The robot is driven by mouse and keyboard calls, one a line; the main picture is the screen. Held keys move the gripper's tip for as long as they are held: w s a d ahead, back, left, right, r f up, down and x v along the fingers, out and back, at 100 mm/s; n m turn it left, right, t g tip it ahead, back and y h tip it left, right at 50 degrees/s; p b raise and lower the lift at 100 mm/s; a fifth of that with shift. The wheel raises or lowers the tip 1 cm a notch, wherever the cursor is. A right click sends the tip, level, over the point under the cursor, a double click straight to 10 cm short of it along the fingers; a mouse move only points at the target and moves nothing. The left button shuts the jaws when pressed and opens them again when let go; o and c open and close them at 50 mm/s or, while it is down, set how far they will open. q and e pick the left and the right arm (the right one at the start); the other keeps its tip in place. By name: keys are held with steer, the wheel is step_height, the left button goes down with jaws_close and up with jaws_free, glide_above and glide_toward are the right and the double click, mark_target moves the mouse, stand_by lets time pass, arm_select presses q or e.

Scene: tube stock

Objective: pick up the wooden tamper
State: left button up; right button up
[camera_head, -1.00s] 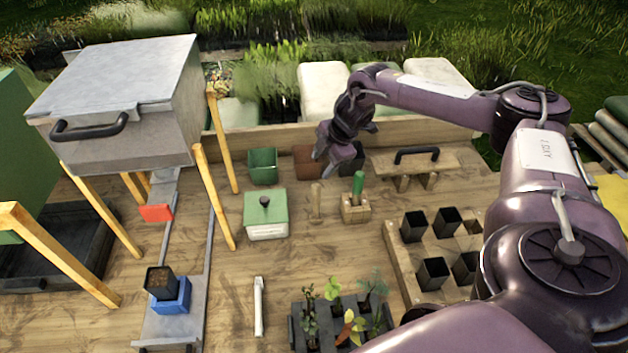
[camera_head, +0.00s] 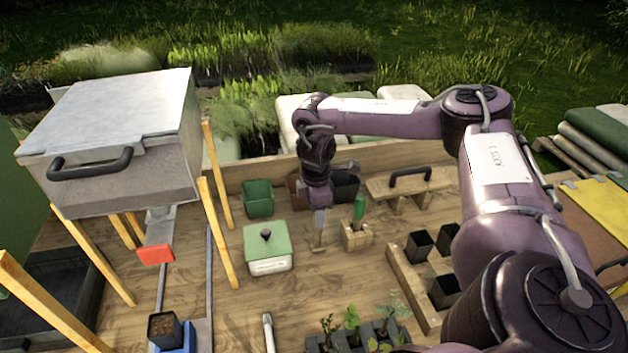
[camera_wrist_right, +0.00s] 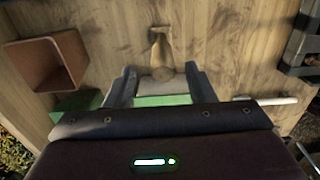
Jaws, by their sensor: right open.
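The wooden tamper (camera_head: 318,238) stands on the wooden bench, between the green-lidded box and a small wooden block. Its upper part is hidden by my right gripper in the head view. My right gripper (camera_head: 320,211) points down right over it. The gripper is open and holds nothing; whether a finger touches the tamper I cannot tell. My left gripper is not in view.
The green-lidded box (camera_head: 267,250) is close on the left. The wooden block (camera_head: 356,238) with a green-handled tool (camera_head: 359,208) is close on the right. Green (camera_head: 258,199) and brown (camera_wrist_right: 48,62) pots stand behind. Black pots (camera_head: 419,245) and seedlings (camera_head: 351,318) are nearer.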

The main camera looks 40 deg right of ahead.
mark_target(318, 232)
steer(key=f+p, duration=0.2)
steer(key=f, duration=0.1)
steer(key=shift+s+d, duration=0.2)
steer(key=shift+s, duration=0.15)
step_height(318, 232, down, 2)
steer(key=shift+a+f+p, duration=0.15)
steer(key=shift+f+p, duration=0.1)
steer(key=shift+p, duration=0.05)
steer(key=shift+w+f, duration=0.1)
steer(key=shift+f, duration=0.4)
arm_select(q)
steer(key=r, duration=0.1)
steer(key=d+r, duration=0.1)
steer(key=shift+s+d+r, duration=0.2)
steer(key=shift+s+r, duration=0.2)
arm_select(e)
jaws_close()
steer(key=shift+r, duration=0.1)
